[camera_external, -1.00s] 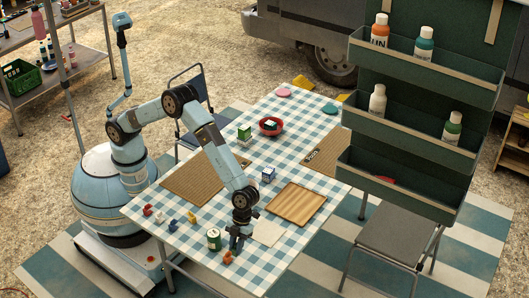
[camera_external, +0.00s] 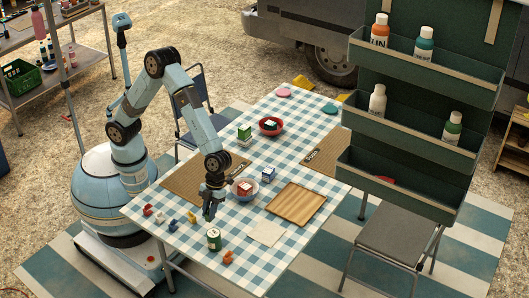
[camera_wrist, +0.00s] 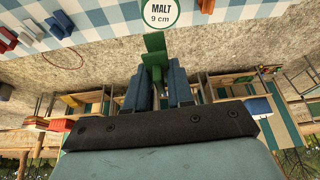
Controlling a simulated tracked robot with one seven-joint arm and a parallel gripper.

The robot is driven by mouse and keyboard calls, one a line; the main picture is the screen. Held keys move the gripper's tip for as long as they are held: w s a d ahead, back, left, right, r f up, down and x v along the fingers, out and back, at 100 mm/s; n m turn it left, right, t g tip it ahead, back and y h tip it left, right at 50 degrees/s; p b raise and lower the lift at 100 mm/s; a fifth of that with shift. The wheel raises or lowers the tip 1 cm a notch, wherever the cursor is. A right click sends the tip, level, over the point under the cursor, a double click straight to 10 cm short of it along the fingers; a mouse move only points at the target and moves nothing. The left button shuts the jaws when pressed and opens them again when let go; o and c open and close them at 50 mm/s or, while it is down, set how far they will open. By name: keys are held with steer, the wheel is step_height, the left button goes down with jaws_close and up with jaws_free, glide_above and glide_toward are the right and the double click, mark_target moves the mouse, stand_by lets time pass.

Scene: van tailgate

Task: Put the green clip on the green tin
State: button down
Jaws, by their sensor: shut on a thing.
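My gripper (camera_external: 210,213) hangs over the table, just behind and above the green tin (camera_external: 214,240). In the wrist view my gripper's blue fingers (camera_wrist: 158,78) are shut on the green clip (camera_wrist: 154,48), which sticks out past the fingertips. The green clip is hard to make out in the external view. The tin stands upright on the checked cloth, with a pale label. In the wrist view a round white label (camera_wrist: 159,10) reading "MALT 9 cm" shows at the top edge, beyond the clip. The clip appears apart from the tin.
Several small clips lie left of the tin: red (camera_external: 147,210), blue (camera_external: 172,225) and yellow (camera_external: 192,217). An orange one (camera_external: 228,257) lies in front of the tin. A bowl (camera_external: 242,190) with contents and a wooden tray (camera_external: 296,203) stand to the right.

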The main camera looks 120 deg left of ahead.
steer(key=s+a+r, duration=0.1)
steer(key=s+r, duration=0.2)
steer(key=s, duration=0.3)
steer(key=s+a+r, duration=0.1)
steer(key=s+r, duration=0.2)
steer(key=s, duration=0.4)
glide_above(213, 233)
steer(key=shift+m, duration=0.3)
steer(key=f, duration=0.9)
steer(key=shift+s+d+f, duration=0.15)
steer(key=shift+s+f, duration=0.1)
steer(key=shift+w+f, duration=0.25)
steer(key=shift+f, duration=1.55)
steer(key=shift+f, duration=0.1)
steer(key=c, duration=1)
jaws_free()
